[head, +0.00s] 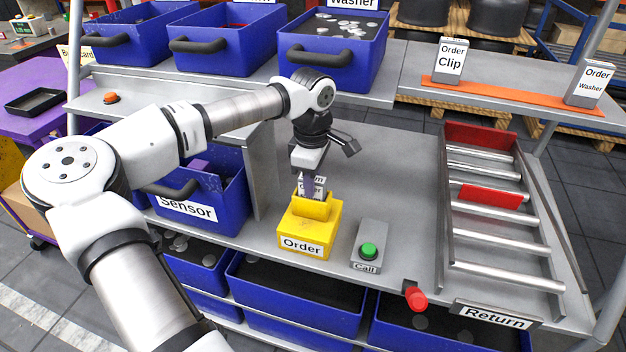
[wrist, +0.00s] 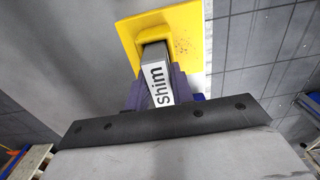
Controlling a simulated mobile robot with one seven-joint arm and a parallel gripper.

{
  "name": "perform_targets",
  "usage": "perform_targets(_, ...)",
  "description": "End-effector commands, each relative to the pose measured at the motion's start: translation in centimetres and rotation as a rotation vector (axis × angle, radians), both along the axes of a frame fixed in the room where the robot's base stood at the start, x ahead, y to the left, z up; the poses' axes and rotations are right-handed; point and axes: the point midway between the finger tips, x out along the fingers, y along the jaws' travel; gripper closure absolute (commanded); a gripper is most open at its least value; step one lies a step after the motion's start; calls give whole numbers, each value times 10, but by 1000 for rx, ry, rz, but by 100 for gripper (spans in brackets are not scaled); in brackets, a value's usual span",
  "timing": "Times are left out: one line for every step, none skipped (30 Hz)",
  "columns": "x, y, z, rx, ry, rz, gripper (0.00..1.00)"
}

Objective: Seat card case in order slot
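The card case (head: 319,184) is grey with a white label; in the wrist view the case (wrist: 158,84) reads "Shim". My gripper (head: 310,183) points down over the yellow order block (head: 309,226), which is labelled "Order" and stands near the front of the bench. In the wrist view the purple fingers of my gripper (wrist: 157,88) are shut on the two sides of the case. The far end of the case meets the top of the yellow block (wrist: 188,30) in that view. The slot opening is hidden, so I cannot tell how deep the case sits.
A call box (head: 369,246) with a green button stands right of the block. The roller return rack (head: 500,225) is further right, and a blue Sensor bin (head: 205,190) is left. Upright cases labelled Clip (head: 450,58) and Washer (head: 590,83) stand on an orange strip above.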

Motion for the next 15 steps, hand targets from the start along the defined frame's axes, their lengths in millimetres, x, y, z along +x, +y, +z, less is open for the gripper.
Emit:
perform_targets(0,0,0,0,0,0,70)
perform_targets(0,0,0,0,0,0,66)
perform_targets(0,0,0,0,0,0,61)
perform_targets(0,0,0,0,0,0,57)
perform_targets(0,0,0,0,0,0,55)
perform_targets(0,0,0,0,1,0,55)
perform_targets(0,0,0,0,0,0,55)
perform_targets(0,0,0,0,0,0,55)
perform_targets(0,0,0,0,0,0,55)
perform_targets(0,0,0,0,0,0,55)
perform_targets(0,0,0,0,0,0,55)
perform_targets(0,0,0,0,0,0,55)
perform_targets(0,0,1,0,0,0,55)
perform_targets(0,0,2,0,0,0,55)
perform_targets(0,0,5,0,0,0,55)
